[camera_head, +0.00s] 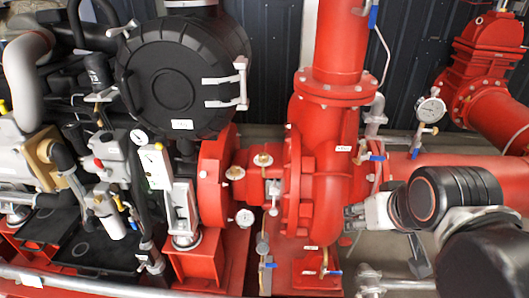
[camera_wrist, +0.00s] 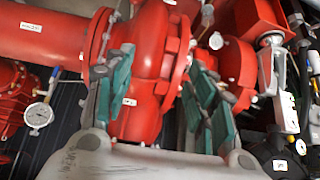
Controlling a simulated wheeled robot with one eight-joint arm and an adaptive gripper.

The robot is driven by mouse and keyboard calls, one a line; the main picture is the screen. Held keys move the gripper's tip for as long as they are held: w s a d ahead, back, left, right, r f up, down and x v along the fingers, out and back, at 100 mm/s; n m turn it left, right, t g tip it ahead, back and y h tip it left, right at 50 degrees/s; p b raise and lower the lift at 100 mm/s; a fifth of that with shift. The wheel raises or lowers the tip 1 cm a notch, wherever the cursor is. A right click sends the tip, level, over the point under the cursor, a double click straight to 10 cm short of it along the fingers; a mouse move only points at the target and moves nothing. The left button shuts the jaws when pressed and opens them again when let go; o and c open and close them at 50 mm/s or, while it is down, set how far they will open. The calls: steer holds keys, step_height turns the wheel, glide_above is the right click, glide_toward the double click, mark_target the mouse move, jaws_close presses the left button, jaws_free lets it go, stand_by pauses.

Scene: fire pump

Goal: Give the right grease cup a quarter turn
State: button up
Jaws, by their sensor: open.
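Small brass fittings that look like grease cups show in the head view: one (camera_head: 263,160) on top of the red bearing housing left of the pump casing, and one (camera_head: 361,152) at the casing's right side. I cannot tell for sure which is the right grease cup. The red pump casing (camera_head: 324,170) stands upright; it also fills the middle of the wrist view (camera_wrist: 148,45). My gripper (camera_head: 350,217) is right of and below the casing in the head view. In the wrist view its teal-padded fingers (camera_wrist: 160,66) are spread with nothing held between them. A brass fitting (camera_wrist: 207,12) shows beyond the right finger.
A pressure gauge (camera_head: 431,109) and red pipe (camera_head: 440,170) lie to the right. Blue-handled valves (camera_head: 372,156) sit near the casing. The black round housing (camera_head: 180,80) and engine parts crowd the left. Some grey floor shows right of the pump.

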steer(key=w+a+r+p, duration=0.1)
steer(key=w+a+r, duration=0.3)
steer(key=w, duration=0.6)
steer(key=n+g+p, duration=0.2)
steer(key=p, duration=0.1)
glide_above(263, 154)
steer(key=s+d, duration=0.1)
steer(key=s, duration=0.5)
step_height(263, 154, down, 5)
steer(key=shift+y, duration=0.3)
steer(key=b+x, duration=0.1)
steer(key=x, duration=0.3)
steer(key=b+x, duration=0.2)
steer(key=x, duration=0.3)
steer(key=b+x, duration=0.1)
steer(key=x, duration=0.4)
steer(key=shift+s+f+b, duration=0.25)
steer(key=shift+f+b, duration=0.05)
steer(key=shift+g, duration=0.3)
steer(key=c, duration=1.1)
